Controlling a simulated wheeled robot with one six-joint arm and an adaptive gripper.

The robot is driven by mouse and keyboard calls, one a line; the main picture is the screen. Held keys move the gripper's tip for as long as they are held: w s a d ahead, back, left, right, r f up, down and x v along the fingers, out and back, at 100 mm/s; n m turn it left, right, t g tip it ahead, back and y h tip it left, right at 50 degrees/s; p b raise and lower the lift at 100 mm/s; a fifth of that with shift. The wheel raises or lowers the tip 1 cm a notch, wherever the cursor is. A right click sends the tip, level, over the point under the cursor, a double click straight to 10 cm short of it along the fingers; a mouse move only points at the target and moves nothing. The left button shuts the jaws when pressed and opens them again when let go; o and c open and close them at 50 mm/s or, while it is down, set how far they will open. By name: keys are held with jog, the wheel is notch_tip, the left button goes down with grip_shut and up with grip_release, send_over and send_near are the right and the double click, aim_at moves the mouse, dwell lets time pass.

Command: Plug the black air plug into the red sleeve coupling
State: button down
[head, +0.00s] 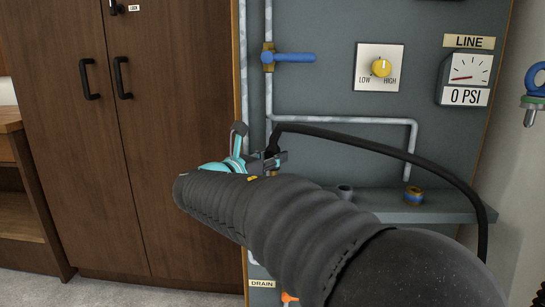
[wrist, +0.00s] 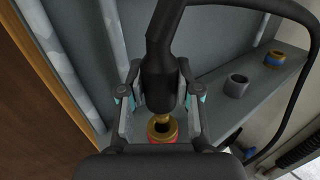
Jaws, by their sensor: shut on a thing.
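My gripper (wrist: 158,98) is shut on the black air plug (wrist: 160,78), with a finger on each side of it. The plug's brass tip (wrist: 161,117) points down at the red sleeve coupling (wrist: 163,139). This coupling has a brass rim around a dark opening. The tip overlaps the far edge of the opening; I cannot tell whether it has entered. In the head view my gripper (head: 262,162) is beside the pipes, and my arm hides the red coupling. The black hose (head: 390,155) arches from the plug to the right.
A grey shelf (head: 455,211) carries a grey socket (head: 345,192) and a blue-banded brass coupling (head: 413,195). Pipes run up the panel, with a blue-handled valve (head: 292,58). A pressure gauge (head: 467,77) reads 0 PSI. Brown cabinet doors (head: 165,100) stand at the left.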

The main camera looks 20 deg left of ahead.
aim_at(273, 172)
jog(key=shift+f+b, duration=1.05)
jog(key=shift+f, duration=1)
jog(key=c, duration=0.7)
grip_release()
jog(key=v, duration=1.2)
jog(key=shift+r, duration=0.1)
